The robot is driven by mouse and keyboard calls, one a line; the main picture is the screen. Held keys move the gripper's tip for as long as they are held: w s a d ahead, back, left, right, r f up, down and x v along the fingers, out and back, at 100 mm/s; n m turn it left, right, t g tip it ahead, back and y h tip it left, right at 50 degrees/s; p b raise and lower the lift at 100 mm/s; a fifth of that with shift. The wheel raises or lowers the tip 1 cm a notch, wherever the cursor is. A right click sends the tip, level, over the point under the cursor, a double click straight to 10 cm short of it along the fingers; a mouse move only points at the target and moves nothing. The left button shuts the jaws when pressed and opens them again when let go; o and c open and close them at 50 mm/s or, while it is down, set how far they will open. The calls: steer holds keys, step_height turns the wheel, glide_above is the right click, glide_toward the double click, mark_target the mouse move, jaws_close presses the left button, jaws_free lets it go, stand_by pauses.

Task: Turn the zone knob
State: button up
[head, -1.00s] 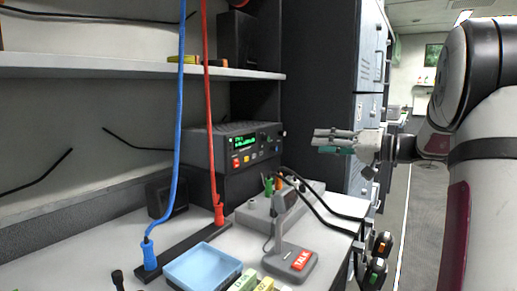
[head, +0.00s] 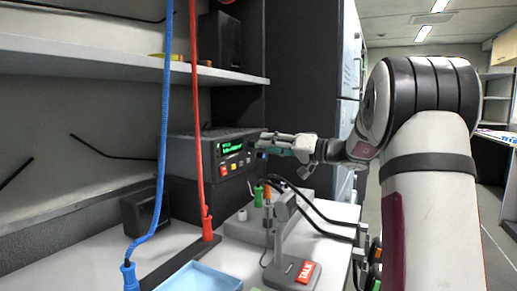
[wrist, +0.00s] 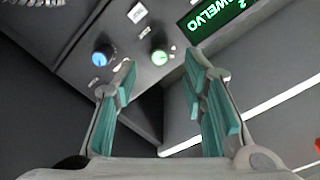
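The radio unit (head: 205,158) stands on the bench under the shelf, with a lit green display (head: 231,148) and coloured buttons. In the wrist view, its face shows two small knobs, one lit blue (wrist: 100,58) and one lit green (wrist: 159,57), beside the green display (wrist: 216,15). The labels are too small to read, so I cannot tell which is the zone knob. My gripper (head: 264,144) is at the right end of the radio's front. In the wrist view my gripper (wrist: 160,68) is open and empty, its teal-padded fingers short of the face.
A desk microphone (head: 290,270) with a red TALK key stands below my gripper, with black cables (head: 320,228) nearby. Blue (head: 164,120) and red (head: 196,120) hanging cords are left of the gripper. A shelf (head: 130,68) runs above. A blue tray (head: 200,280) lies in front.

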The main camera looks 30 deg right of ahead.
mark_target(256, 144)
steer(key=shift+x, duration=2.15)
jaws_close()
